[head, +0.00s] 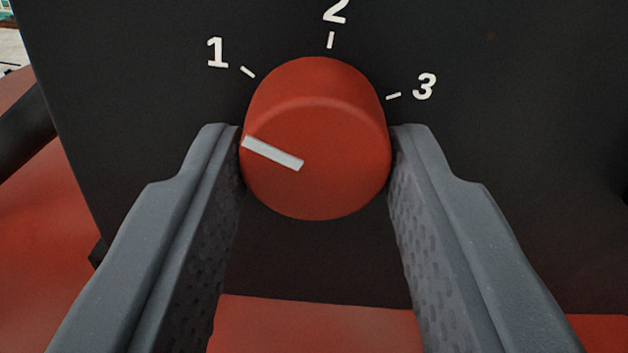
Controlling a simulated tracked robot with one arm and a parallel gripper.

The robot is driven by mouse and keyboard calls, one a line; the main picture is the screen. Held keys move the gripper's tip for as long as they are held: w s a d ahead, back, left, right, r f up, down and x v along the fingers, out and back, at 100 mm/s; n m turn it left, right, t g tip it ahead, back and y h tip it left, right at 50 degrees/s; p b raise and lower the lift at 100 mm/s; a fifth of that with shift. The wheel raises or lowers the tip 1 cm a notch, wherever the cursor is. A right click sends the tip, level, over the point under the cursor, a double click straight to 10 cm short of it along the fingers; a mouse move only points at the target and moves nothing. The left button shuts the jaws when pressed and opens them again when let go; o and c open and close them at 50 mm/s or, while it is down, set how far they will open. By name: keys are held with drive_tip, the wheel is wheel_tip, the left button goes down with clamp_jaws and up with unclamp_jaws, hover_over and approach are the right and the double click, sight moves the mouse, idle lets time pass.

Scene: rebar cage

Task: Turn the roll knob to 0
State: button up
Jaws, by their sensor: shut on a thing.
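The red roll knob (330,190) sits on a dark panel in the middle of the head view. Its white pointer line points left and slightly up, to a spot below the 1 mark. The white marks 1, 2 and 3 show above the knob, from left to right. No 0 shows; the area left of the knob is partly hidden by my left finger. My gripper (316,150) is shut on the knob, with one grey finger against each side.
The dark panel (520,140) fills most of the view behind the knob. A red surface (315,325) lies below the panel and also at the left, where a dark bar (22,135) crosses it.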

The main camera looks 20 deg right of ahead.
drive_tip(key=n, duration=0.1)
drive_tip(key=n+p, duration=0.1)
drive_tip(key=n, duration=0.1)
drive_tip(key=n+p, duration=0.1)
drive_tip(key=n, duration=0.1)
drive_tip(key=shift+r, duration=0.25)
drive_tip(key=shift+f+n+p, duration=0.1)
drive_tip(key=shift+n+p, duration=1.3)
drive_tip(key=shift+n, duration=1.1)
drive_tip(key=o, duration=1)
drive_tip(key=shift+a+f, duration=0.1)
drive_tip(key=shift+s, duration=0.1)
